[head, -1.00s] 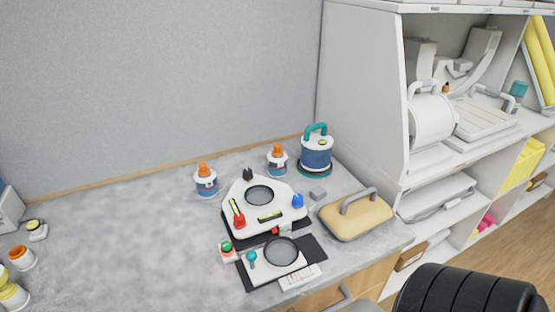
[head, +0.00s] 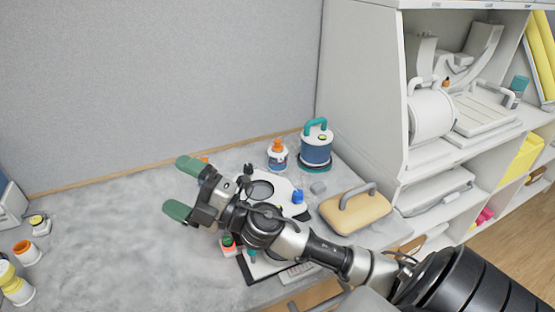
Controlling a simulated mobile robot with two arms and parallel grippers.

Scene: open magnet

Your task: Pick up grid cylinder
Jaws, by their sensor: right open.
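No label marks which thing is the grid cylinder. A blue-and-white cylinder with a teal handle (head: 316,150) stands upright at the back right of the counter. A white cylinder with a handle on top (head: 430,118) sits in the shelf unit at right. My right gripper (head: 183,188) is open and empty, its green-tipped fingers apart over the counter, left of both cylinders. Its arm hides much of the white three-sided device (head: 285,185) and the black plate in front of it. My left gripper is not in view.
An orange-capped bottle (head: 277,155) stands left of the blue cylinder. Another orange cap (head: 204,160) shows behind the gripper. A tan case with a grey handle (head: 354,213) lies at the counter's right. The left-middle of the counter (head: 100,220) is clear.

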